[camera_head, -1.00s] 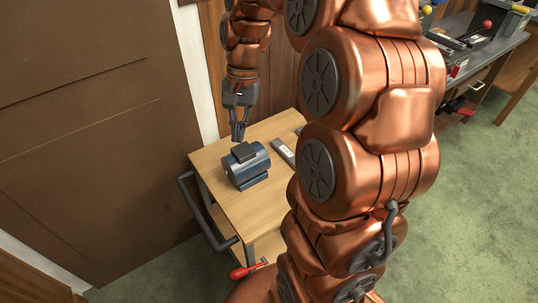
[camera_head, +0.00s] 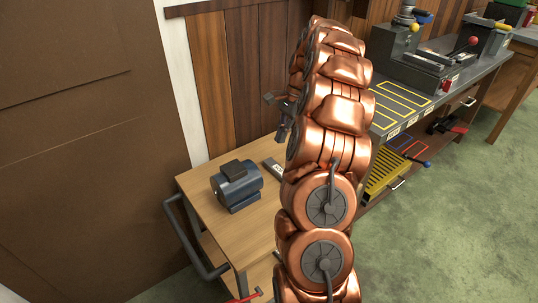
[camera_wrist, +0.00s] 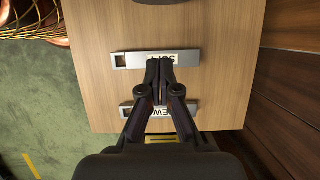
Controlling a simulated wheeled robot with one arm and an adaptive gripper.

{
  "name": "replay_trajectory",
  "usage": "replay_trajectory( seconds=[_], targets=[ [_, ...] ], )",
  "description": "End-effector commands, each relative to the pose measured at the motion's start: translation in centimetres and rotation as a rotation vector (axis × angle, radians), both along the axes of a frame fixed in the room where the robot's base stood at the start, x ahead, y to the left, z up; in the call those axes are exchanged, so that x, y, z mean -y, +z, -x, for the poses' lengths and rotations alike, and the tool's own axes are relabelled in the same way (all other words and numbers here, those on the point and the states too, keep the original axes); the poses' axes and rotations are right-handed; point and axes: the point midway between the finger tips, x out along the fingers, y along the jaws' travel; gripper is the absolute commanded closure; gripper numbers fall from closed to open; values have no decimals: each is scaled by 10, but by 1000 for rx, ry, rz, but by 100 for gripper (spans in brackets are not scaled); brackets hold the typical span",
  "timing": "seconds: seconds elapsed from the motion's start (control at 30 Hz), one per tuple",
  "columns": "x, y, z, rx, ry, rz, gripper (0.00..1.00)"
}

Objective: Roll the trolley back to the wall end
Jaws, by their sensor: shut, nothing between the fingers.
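The trolley (camera_head: 257,218) has a pale wood top and a lower shelf, and stands near the wood-panelled wall. Its dark bar handle (camera_head: 188,240) is on the left side. A blue motor (camera_head: 237,186) sits on the top, with a grey metal bar (camera_head: 273,168) beside it. My gripper (camera_head: 284,128) is above the far part of the trolley, partly hidden by my arm. In the wrist view my gripper (camera_wrist: 160,75) is shut and empty, over the trolley top (camera_wrist: 215,30). Two labelled metal bars show there: one near the fingertips (camera_wrist: 190,57), one nearer the wrist (camera_wrist: 190,107).
A large brown panel (camera_head: 80,130) stands at the left. A grey workbench (camera_head: 440,95) with tools is at the right, with a yellow slotted tray (camera_head: 385,172) below. A red-handled part (camera_head: 245,297) shows low by the trolley. Green floor (camera_head: 440,230) is open at right.

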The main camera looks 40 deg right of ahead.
Motion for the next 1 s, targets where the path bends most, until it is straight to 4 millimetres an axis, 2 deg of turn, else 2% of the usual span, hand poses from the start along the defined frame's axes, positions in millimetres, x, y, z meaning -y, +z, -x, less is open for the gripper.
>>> replay_trajectory(
  seconds=[0.27,0.67,0.8,1.0],
  targets=[
    [-13,-30,0,-4,4,-3,100],
    [-38,-90,-1,-2,4,-3,100],
    [-57,-89,-2,-2,6,-3,100],
    [-72,-88,-4,1,5,-1,100]
  ],
)
